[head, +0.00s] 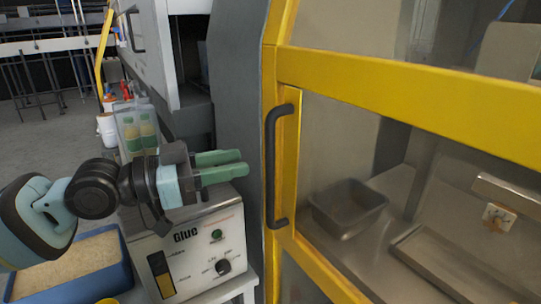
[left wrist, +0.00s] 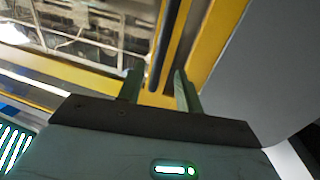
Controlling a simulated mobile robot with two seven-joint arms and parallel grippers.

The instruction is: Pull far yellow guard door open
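A yellow-framed guard door (head: 400,88) with a clear panel fills the right of the head view and appears shut. A dark vertical handle (head: 271,170) is on its left stile. My left gripper (head: 244,162) points right at the handle, with its green fingers parted and empty, a short gap to its left. In the left wrist view, the left gripper (left wrist: 158,70) has the dark handle bar (left wrist: 166,45) ahead, lined up between its fingertips; the fingers do not close on it. The right gripper is not in view.
A glue unit (head: 205,250) with a knob stands below my left gripper. A blue bin (head: 75,288) of granules is at lower left. Green-capped bottles (head: 146,130) stand behind the gripper. A grey tray (head: 347,207) sits behind the door panel. Open floor lies at far left.

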